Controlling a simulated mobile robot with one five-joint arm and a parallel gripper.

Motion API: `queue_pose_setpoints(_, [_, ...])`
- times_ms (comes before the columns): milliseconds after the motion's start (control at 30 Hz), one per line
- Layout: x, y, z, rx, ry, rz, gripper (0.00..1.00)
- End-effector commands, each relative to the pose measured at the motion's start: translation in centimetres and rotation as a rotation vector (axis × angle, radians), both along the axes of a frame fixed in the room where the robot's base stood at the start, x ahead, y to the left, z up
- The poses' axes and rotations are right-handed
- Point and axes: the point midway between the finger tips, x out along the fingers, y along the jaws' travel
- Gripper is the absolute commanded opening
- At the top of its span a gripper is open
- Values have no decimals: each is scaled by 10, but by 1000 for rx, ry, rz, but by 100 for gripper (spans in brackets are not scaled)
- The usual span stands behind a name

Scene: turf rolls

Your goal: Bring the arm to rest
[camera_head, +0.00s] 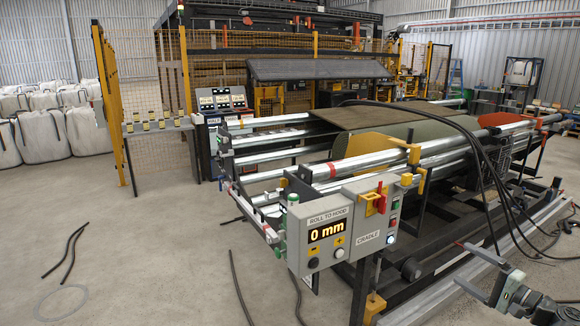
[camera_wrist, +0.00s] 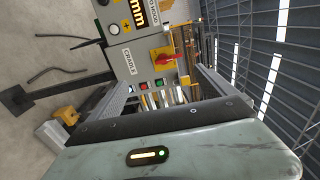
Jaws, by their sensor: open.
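My gripper (camera_head: 458,263) is at the lower right of the head view. Its two fingers are spread apart and point left, with nothing seen between them. It is to the right of a grey control box (camera_head: 338,262) and apart from it. The box is marked ROLL TO HOOD and CRADLE, and its display (camera_head: 326,230) reads 0 mm. In the wrist view the box (camera_wrist: 128,62) appears turned on its side, with a red switch (camera_wrist: 163,58) on a yellow plate. A grey-green housing of mine fills the bottom of that view.
A green turf roll (camera_head: 425,150) lies in the machine behind the box, among shiny rails (camera_head: 375,163). Black hoses (camera_head: 478,160) hang close to my arm. A low metal rail (camera_head: 415,310) runs beneath my gripper. The concrete floor (camera_head: 150,240) at left is mostly clear.

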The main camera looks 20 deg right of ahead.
Motion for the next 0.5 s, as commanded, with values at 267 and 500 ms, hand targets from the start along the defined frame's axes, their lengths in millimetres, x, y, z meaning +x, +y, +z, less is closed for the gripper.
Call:
queue_pose_setpoints(267, [44,43,7,0,0,95,95])
queue_pose_setpoints(500, [96,106,14,0,1,221,95])
